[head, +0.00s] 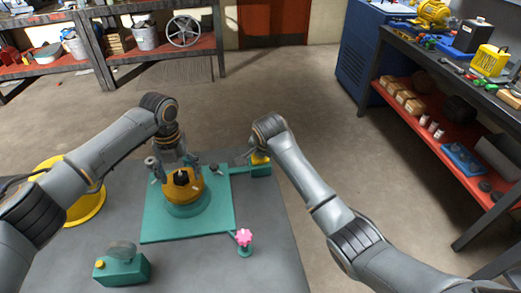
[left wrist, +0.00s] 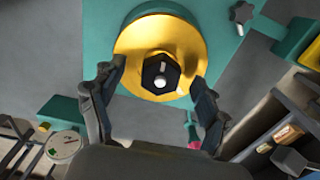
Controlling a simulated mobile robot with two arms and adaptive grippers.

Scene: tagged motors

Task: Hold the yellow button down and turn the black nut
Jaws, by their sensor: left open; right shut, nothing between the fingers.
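The black nut (head: 181,177) sits on the middle of a round yellow motor top (head: 196,189) on a teal base plate (head: 160,226). My left gripper (head: 175,174) is over it, pointing down. In the left wrist view the open fingers (left wrist: 158,73) stand on both sides of the nut (left wrist: 160,74), with gaps between. The yellow button (head: 262,159) is on a teal block (head: 261,171) at the plate's right. My right gripper (head: 254,156) is shut and empty at the button, partly covering it; I cannot tell if the button is pressed down.
A green box (head: 124,269) with a small yellow spot and a gauge is at the front left. A large yellow ring-like object (head: 88,205) lies at the left. Shelves with goods stand beyond the table.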

